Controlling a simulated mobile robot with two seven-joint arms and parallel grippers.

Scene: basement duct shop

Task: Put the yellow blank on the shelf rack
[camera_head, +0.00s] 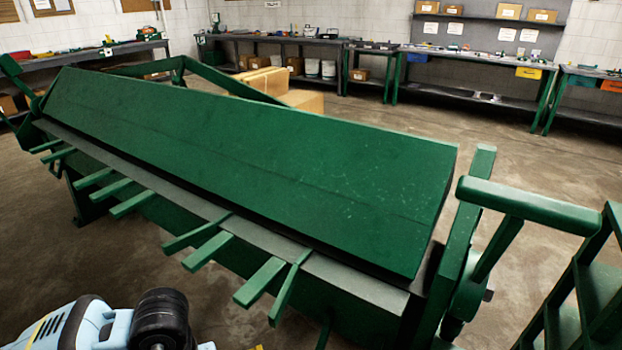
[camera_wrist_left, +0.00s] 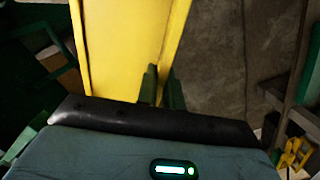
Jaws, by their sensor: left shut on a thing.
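In the left wrist view, the yellow blank (camera_wrist_left: 118,55) is a flat yellow sheet with a raised edge along its right side. My left gripper (camera_wrist_left: 161,85) is shut on the blank near its right edge, with its dark green fingers partly hidden by the wrist's black bar. The far end of the blank runs out of the picture. In the head view my left arm shows at the lower left, but its gripper is out of view. No shelf rack is clearly identifiable; a green frame with flat levels (camera_head: 592,300) stands at the lower right. My right gripper is not in view.
A long green folding machine (camera_head: 250,170) with protruding bars fills the middle of the head view. Cardboard boxes (camera_head: 302,101) stand behind it. Workbenches (camera_head: 470,65) with tools line the back wall. Bare concrete floor (camera_head: 510,145) lies between the machine and the benches.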

